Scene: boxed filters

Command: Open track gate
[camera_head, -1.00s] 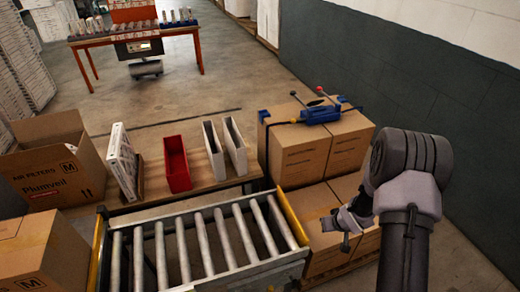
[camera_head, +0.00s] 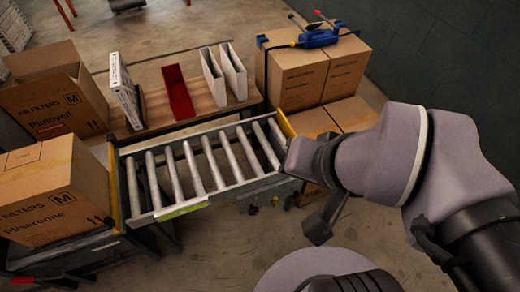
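The track gate appears to be the roller section (camera_head: 205,165), with grey metal rollers between two side rails. It spans level between yellow end plates on the left and right. A yellow-green strip (camera_head: 185,209) shows on its front rail. My arm reaches in from the right, its wrist beside the right end of the roller section. A dark part of my gripper (camera_head: 318,226) hangs below the wrist, right of the front rail. The fingertips are not clear, and I cannot tell whether they touch anything. My wrist hides part of the right end plate.
A closed carton (camera_head: 48,192) sits left of the rollers, with an open carton (camera_head: 55,95) behind it. A wooden bench (camera_head: 150,88) holds a red bin (camera_head: 178,92) and white holders (camera_head: 222,75). Stacked cartons (camera_head: 300,80) carry a blue strapping tool (camera_head: 320,38).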

